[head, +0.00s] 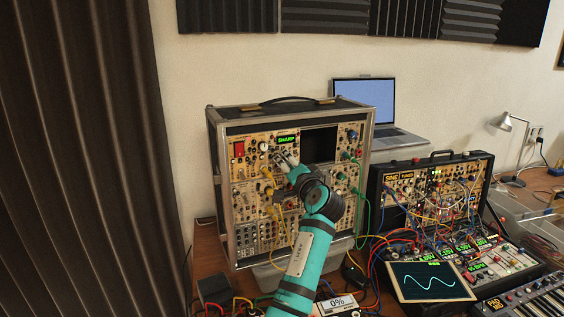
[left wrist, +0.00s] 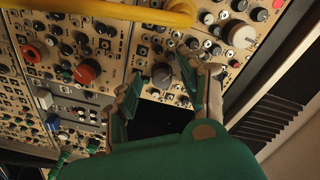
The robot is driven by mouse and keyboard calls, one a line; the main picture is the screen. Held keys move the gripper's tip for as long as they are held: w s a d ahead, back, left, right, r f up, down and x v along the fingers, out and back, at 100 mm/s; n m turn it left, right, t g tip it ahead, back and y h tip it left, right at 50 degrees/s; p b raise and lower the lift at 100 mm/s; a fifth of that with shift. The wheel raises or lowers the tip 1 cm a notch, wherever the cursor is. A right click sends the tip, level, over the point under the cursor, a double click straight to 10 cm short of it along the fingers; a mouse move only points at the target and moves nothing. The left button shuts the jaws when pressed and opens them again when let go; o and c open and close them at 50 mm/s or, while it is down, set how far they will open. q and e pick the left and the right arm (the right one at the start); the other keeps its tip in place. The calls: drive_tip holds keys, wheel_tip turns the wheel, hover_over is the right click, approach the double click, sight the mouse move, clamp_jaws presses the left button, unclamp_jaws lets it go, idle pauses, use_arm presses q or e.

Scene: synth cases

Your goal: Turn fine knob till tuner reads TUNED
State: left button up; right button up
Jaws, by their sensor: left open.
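The tall wooden-sided synth case (head: 217,190) stands on the table. Its small tuner display (head: 287,139) shows green letters that read SHARP. My left gripper (head: 287,165) is at the upper middle of the panel, just below the display. In the left wrist view my left gripper (left wrist: 168,82) is open, its two green-backed fingers apart. A dark grey round knob (left wrist: 161,75) lies between the fingertips, with no clear contact. I cannot read its label, so I cannot tell whether it is the fine knob. My right gripper is not in view.
Yellow cables (head: 270,180) hang left of my gripper and one crosses the wrist view (left wrist: 120,10). Green cables (head: 362,190) hang to the right. An empty dark slot (head: 319,145) is beside the display. A second case (head: 376,200) with many cables stands at right.

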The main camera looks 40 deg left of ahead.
use_arm(q)
drive_tip(key=shift+d+r, duration=0.1)
drive_tip(key=shift+r, duration=0.05)
drive_tip(key=shift+d, duration=0.1)
drive_tip(key=shift+c, duration=0.2)
clamp_jaws()
drive_tip(key=shift+n+y+b, duration=0.4)
drive_tip(key=shift+n+b, duration=5.4)
drive_tip(key=shift+b, duration=2.05)
